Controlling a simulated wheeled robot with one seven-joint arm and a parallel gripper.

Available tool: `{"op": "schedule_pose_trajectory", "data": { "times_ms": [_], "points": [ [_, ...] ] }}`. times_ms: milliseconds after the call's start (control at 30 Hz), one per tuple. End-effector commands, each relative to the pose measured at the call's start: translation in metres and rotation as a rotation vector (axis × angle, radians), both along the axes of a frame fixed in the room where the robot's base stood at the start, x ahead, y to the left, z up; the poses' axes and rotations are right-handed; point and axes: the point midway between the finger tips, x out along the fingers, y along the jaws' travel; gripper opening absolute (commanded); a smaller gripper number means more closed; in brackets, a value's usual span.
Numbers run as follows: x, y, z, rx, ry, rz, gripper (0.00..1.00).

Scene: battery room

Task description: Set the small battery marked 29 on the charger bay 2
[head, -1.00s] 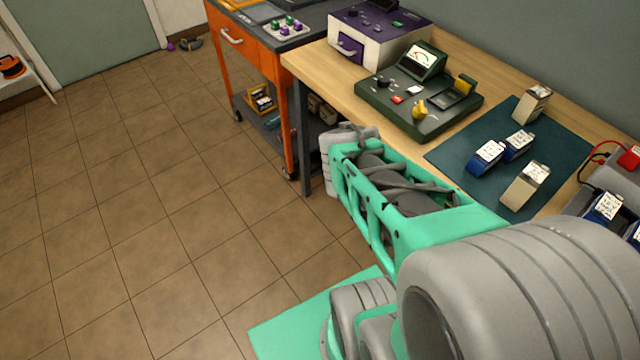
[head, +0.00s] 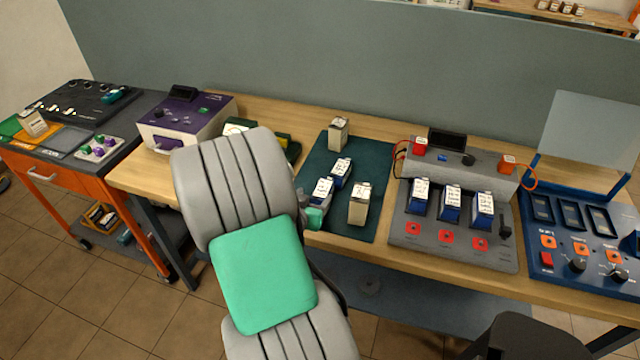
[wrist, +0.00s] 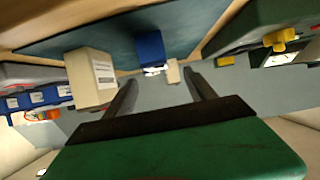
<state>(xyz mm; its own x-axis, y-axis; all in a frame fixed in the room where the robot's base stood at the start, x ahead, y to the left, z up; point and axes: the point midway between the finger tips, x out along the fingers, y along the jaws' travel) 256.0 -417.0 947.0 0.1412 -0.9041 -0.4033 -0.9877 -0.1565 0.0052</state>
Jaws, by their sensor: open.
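Two small blue batteries with white labels stand on the dark teal mat (head: 318,155): a nearer one (head: 321,190) and a farther one (head: 341,172). Two cream batteries, a near one (head: 359,206) and a back one (head: 338,133), stand there too. I cannot read which is marked 29. A grey charger-like unit (head: 400,232) holds three blue batteries in its bays; bay numbers are unreadable. My gripper (wrist: 160,90) is open and empty. A blue battery (wrist: 150,48) shows beyond the fingers in the wrist view, with a cream one (wrist: 92,85) beside the left finger.
A blue panel (head: 585,237) with several dark slots and a clear raised cover stands at the right. A purple-and-white device (head: 190,118) and a green meter unit (head: 284,142) stand left of the mat. An orange cart (head: 70,172) stands at the far left.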

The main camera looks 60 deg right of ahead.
Motion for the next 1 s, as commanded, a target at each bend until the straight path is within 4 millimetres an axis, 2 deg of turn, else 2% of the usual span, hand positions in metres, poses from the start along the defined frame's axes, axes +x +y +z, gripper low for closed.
{"op": "schedule_pose_trajectory", "data": {
  "times_ms": [33, 67, 167, 700, 933, 1000],
  "points": [
    [-0.008, -0.004, -0.019, -0.021, -0.003, -0.008, 0.65],
    [-0.005, -0.004, -0.022, -0.021, -0.007, -0.004, 0.65],
    [-0.004, -0.009, -0.022, -0.022, -0.009, -0.003, 0.65],
    [0.004, -0.072, -0.049, -0.02, -0.007, -0.003, 0.65],
    [0.006, -0.074, -0.051, -0.021, -0.009, 0.0, 0.65],
    [0.006, -0.074, -0.051, -0.021, -0.009, 0.0, 0.6]
  ]
}}
